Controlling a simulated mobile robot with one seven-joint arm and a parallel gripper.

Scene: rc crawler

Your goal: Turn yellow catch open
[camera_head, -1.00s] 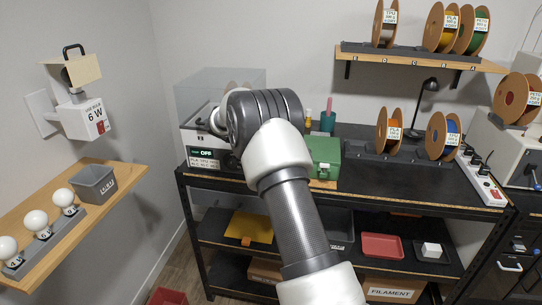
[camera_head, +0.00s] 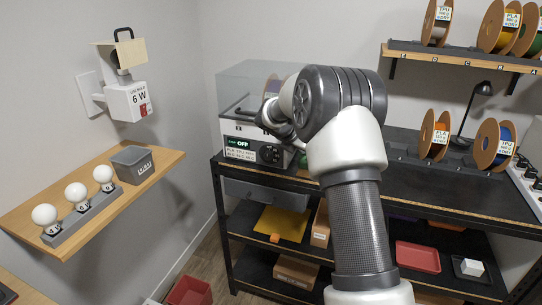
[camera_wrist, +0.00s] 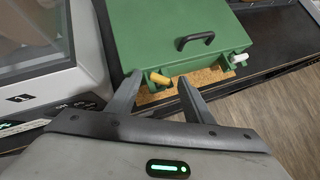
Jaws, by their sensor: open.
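In the wrist view a green case (camera_wrist: 185,30) with a black handle (camera_wrist: 194,39) lies on a tan board. The yellow catch (camera_wrist: 161,79) sticks out from the case's near side, toward its left end. A white catch (camera_wrist: 239,59) sits on the same side, farther right. My gripper (camera_wrist: 160,80) is open, one finger on either side of the yellow catch. I cannot tell whether either finger touches it. In the head view my arm hides the case and the gripper.
Filament spools (camera_head: 434,134) stand on the bench (camera_head: 440,185) to the right. A wall shelf (camera_head: 90,200) with bulbs is at left.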

